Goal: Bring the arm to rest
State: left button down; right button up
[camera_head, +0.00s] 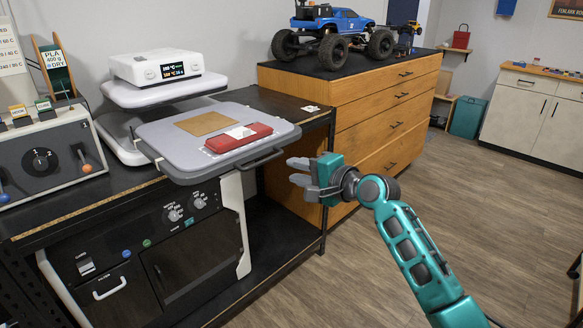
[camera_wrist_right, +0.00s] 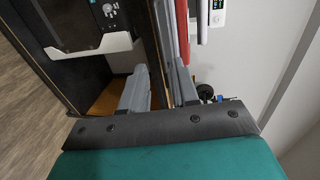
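My right gripper (camera_head: 295,171) is in the middle of the head view, on a teal arm that comes in from the lower right. Its two grey fingers point left, toward the heat-press-like machine, and are apart with nothing seen between them. The fingers also show apart in the right wrist view (camera_wrist_right: 160,68). The gripper appears just right of the grey tray (camera_head: 170,150) and its dark handle; I cannot tell the exact gap. My left arm and gripper are not in view.
A red case (camera_head: 238,138) and a tan sheet (camera_head: 204,123) lie on the tray. A wooden drawer cabinet (camera_head: 372,118) with a blue crawler truck (camera_head: 340,22) on top stands behind the gripper. A control box (camera_head: 45,158) is at left. Open floor (camera_head: 480,200) lies to the right.

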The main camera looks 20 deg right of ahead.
jog(key=s+a+f+n+g+h, duration=0.1)
jog(key=s+a+f+n, duration=0.15)
jog(key=s+f, duration=0.45)
jog(key=s+a+f+n+g+h, duration=0.15)
jog(key=s+f+n, duration=0.25)
jog(key=f, duration=0.6)
jog(key=s+a+f+n, duration=0.3)
jog(key=s+f+n, duration=0.1)
jog(key=s, duration=0.4)
jog(key=s+a+f+n+g, duration=0.1)
jog(key=s+a+f+n, duration=0.2)
jog(key=s, duration=0.6)
notch_tip(320, 180, down, 3)
jog(key=n+h, duration=0.1)
jog(key=n, duration=0.2)
jog(key=shift+a+r, duration=0.2)
